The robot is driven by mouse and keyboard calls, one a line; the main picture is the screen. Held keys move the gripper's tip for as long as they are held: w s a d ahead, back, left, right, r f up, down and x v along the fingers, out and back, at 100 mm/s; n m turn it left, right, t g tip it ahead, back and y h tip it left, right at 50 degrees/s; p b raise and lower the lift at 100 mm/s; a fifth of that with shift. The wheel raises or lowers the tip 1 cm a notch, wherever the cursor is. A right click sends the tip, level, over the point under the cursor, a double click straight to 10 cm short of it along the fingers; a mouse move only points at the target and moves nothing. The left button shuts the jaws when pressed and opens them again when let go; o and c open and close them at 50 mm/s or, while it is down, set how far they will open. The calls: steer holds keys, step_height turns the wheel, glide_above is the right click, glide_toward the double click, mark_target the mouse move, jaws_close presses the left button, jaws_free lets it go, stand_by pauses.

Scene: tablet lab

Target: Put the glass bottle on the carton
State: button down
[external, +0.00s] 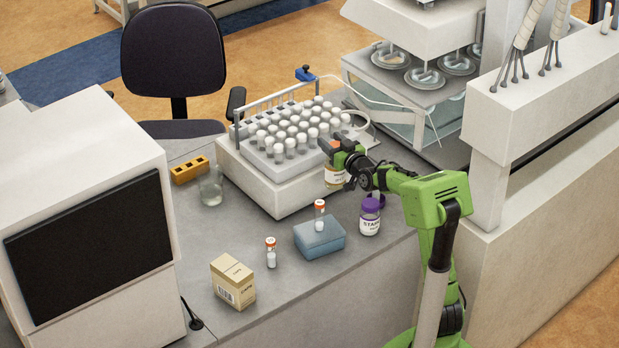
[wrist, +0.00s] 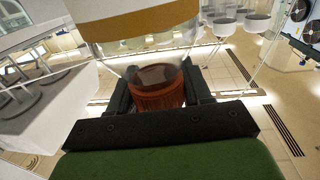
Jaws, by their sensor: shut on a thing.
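My gripper (external: 342,152) is shut on the glass bottle (external: 335,178), a clear bottle with an orange-yellow label band and an orange-brown cap. It holds the bottle up in front of the rack machine's right end. In the wrist view, my gripper (wrist: 158,97) has its fingers on either side of the ribbed cap, and the clear bottle (wrist: 150,45) shows beyond it. The carton (external: 233,281), a small tan box with a barcode, stands at the bench's front left, well away from the gripper. Its top is bare.
A blue box (external: 319,238) bears an orange-capped vial (external: 320,216). Another vial (external: 271,253) stands between it and the carton. A purple-capped jar (external: 370,217) stands below the gripper. A rack machine (external: 270,190), beaker (external: 211,187) and yellow block (external: 190,171) are farther back.

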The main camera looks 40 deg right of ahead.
step_height(320, 180, up, 18)
steer(key=a+n+g+y+p, duration=0.2)
steer(key=a+n+y+p, duration=0.6)
steer(key=a, duration=1.9)
steer(key=s+a+n+g+y+p, duration=0.2)
steer(key=s+a+g+y, duration=0.3)
steer(key=a, duration=0.6)
steer(key=s+a+n+y+p, duration=0.1)
steer(key=s+a+n+y, duration=0.15)
steer(key=s+a, duration=0.65)
step_height(320, 180, down, 16)
steer(key=w+b, duration=0.1)
steer(key=shift+w+a+r+y, duration=0.15)
steer(key=shift+a+y, duration=0.3)
steer(key=shift+m+b, duration=0.25)
steer(key=shift+b, duration=0.1)
steer(key=shift+c, duration=2.4)
jaws_free()
